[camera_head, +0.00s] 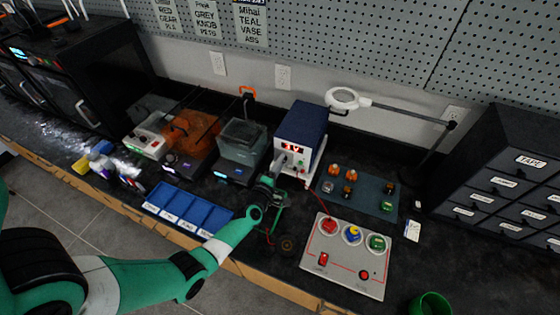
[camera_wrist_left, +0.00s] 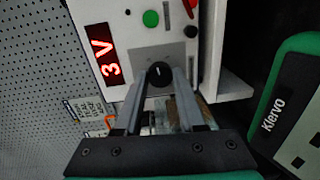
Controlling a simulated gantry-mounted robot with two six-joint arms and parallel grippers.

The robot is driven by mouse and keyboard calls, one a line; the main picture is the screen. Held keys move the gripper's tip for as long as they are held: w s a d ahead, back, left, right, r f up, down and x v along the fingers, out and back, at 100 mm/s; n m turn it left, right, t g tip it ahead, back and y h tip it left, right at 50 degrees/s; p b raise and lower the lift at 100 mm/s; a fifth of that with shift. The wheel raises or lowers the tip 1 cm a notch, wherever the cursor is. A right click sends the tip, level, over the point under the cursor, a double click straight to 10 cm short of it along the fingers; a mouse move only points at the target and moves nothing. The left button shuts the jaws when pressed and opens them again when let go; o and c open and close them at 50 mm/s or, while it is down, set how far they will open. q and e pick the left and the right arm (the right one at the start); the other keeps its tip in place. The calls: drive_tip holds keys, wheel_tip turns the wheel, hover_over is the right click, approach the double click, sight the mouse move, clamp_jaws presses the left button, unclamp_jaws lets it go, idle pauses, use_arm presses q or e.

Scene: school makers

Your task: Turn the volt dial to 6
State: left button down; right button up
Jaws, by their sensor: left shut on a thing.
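The power supply (camera_head: 302,122) is a blue box with a white front (camera_wrist_left: 138,42), at the back middle of the bench. Its red display (camera_head: 293,148) reads 3 V, plainly so in the left wrist view (camera_wrist_left: 102,52). The volt dial (camera_wrist_left: 159,73) is a black round knob with a pale pointer mark, on a grey patch of the front. My left gripper (camera_head: 280,167) is at the front of the supply, its two fingers shut on either side of the dial. My gripper hides the dial in the head view. My right gripper is not in view.
A green button (camera_wrist_left: 150,18) and a red part sit near the dial. A grey panel (camera_head: 345,280) with coloured buttons lies to the front right. A blue tray (camera_head: 190,212) lies at the front left, and a magnifier lamp (camera_head: 345,98) reaches over behind the supply.

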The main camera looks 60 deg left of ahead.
use_arm(q)
drive_tip(key=shift+m+y+p, duration=0.3)
drive_tip(key=shift+m+p, duration=0.85)
drive_tip(key=shift+m, duration=2.35)
drive_tip(key=c, duration=0.8)
unclamp_jaws()
